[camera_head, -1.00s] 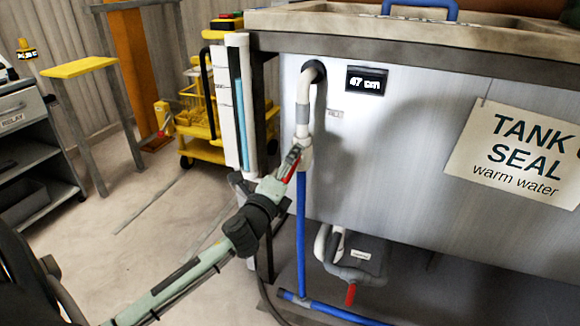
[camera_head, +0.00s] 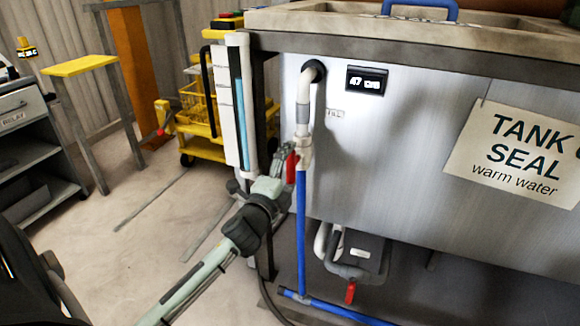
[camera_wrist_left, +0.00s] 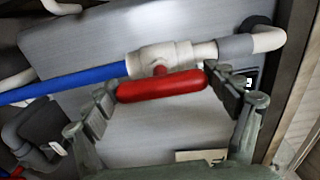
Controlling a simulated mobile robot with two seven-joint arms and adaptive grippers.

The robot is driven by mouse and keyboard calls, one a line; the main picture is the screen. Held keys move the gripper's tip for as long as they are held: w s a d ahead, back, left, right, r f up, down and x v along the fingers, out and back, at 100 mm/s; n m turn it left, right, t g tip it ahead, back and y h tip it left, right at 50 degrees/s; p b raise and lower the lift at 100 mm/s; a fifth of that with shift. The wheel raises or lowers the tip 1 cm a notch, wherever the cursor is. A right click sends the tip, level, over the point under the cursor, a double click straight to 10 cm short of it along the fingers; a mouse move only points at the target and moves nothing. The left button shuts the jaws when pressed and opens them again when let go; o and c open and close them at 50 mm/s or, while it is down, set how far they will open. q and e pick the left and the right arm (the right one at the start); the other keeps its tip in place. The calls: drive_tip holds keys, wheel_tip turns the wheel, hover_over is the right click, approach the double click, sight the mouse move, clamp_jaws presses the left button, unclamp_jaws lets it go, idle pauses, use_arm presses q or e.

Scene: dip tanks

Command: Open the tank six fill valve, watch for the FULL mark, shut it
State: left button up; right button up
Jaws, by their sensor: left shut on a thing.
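The red fill valve handle (camera_head: 291,166) is on the white valve body (camera_head: 304,152) between the white pipe above and the blue pipe (camera_head: 301,230) below. The handle stands nearly upright, roughly in line with the pipe. My left gripper (camera_head: 284,158) is shut on it. In the left wrist view the handle (camera_wrist_left: 162,86) lies between the two fingers (camera_wrist_left: 165,93), parallel to the pipe. The tank (camera_head: 400,150) has a display (camera_head: 367,80) that seems to read 47 cm. A sight gauge (camera_head: 238,105) with a blue column stands at the tank's left corner; its marks are too small to read.
A second red handle (camera_head: 350,292) hangs on grey pipework under the tank. A sign (camera_head: 518,150) reading TANK SEAL, warm water, hangs on the tank front. A yellow trolley (camera_head: 203,150) and a yellow-topped stool (camera_head: 80,67) stand at left. Floor between them is open.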

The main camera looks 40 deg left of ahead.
use_arm(q)
drive_tip(key=o, duration=1)
drive_tip(key=shift+s, duration=0.1)
drive_tip(key=v, duration=1.1)
drive_tip(key=shift+s, duration=0.4)
drive_tip(key=s+f+n+g, duration=0.3)
drive_tip(key=f+n+g, duration=0.15)
drive_tip(key=f, duration=0.55)
drive_tip(key=s+f+n+g, duration=0.2)
drive_tip(key=f+n+g, duration=0.25)
drive_tip(key=f, duration=0.45)
drive_tip(key=s+d+f+n+g+h, duration=0.3)
drive_tip(key=s+d+f+n+g, duration=0.1)
drive_tip(key=s+d+f, duration=0.4)
wheel_tip(320, 180, down, 3)
drive_tip(key=s+g, duration=0.1)
drive_tip(key=s, duration=0.1)
drive_tip(key=shift+s+n, duration=0.3)
drive_tip(key=shift+s, duration=0.1)
